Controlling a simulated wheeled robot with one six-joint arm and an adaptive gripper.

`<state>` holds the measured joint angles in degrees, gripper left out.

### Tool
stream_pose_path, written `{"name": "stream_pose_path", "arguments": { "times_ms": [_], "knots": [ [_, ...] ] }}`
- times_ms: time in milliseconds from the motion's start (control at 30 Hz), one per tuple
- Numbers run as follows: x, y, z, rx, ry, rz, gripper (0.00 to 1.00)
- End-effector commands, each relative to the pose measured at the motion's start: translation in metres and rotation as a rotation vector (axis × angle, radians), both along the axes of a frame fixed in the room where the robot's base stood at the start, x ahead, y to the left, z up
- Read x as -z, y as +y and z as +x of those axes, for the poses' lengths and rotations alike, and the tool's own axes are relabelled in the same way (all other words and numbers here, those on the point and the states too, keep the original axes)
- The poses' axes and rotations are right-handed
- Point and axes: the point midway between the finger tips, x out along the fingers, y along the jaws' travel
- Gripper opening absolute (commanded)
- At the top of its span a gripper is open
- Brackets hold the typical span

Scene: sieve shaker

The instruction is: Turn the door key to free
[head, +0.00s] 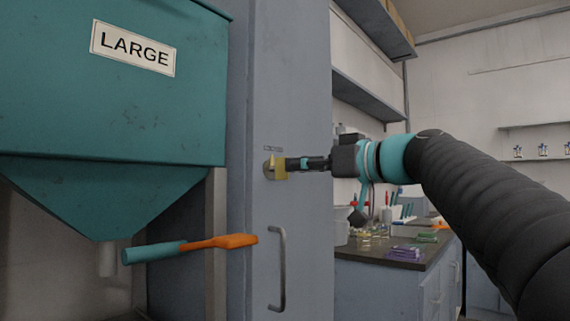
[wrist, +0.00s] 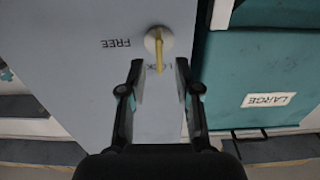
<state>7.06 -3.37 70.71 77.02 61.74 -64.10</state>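The yellow door key (head: 279,168) sits in a round lock plate (wrist: 154,38) on the grey-blue cabinet door (head: 290,90). In the wrist view the key (wrist: 160,52) points from the plate down toward my gripper. My gripper (wrist: 159,68) is open, with one finger on each side of the key's outer end and a visible gap on both sides. In the head view my gripper (head: 290,164) is right at the key from the right. A "FREE" label (wrist: 116,43) appears upside down beside the lock; another label by the lock is partly hidden.
A metal door handle (head: 281,268) is below the lock. A teal hopper (head: 110,90) marked LARGE stands to the left, with an orange and teal lever (head: 205,244) beneath it. A dark bench (head: 390,254) with small items is at the right.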

Motion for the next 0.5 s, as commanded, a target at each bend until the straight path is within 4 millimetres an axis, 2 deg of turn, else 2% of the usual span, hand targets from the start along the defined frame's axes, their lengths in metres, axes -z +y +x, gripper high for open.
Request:
{"name": "stream_pose_path", "arguments": {
  "times_ms": [33, 200, 500],
  "knots": [
    [-0.002, 0.009, 0.006, -0.004, 0.001, 0.001, 0.32],
    [-0.001, 0.027, 0.021, -0.003, 0.001, 0.0, 0.32],
    [0.0, 0.039, 0.031, 0.001, 0.0, 0.0, 0.32]
  ]
}}
